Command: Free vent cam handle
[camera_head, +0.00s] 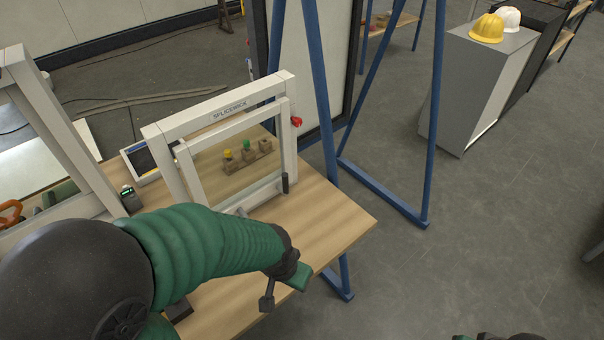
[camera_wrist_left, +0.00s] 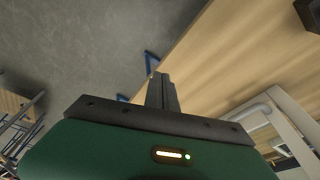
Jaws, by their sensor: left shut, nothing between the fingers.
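A pale upright frame (camera_head: 151,132) with lettering on its top bar stands on the wooden table. A dark upright handle (camera_head: 285,184) is at the lower right of its inner panel, and a red knob-like part (camera_head: 297,121) is on its right post. I cannot tell which one is the vent cam handle. My left gripper (camera_head: 267,302) is near the table's front edge, in front of the frame and apart from the handle. In the left wrist view its fingers (camera_wrist_left: 160,92) are together and empty, with the table edge beyond.
The wooden table (camera_head: 345,222) has bare room right of the frame. A wooden block with colored pieces (camera_head: 248,157) shows through the frame. A tablet-like screen (camera_head: 140,160) stands left. Blue stand legs (camera_head: 385,187) rise behind the table. A grey cabinet (camera_head: 470,85) is farther back.

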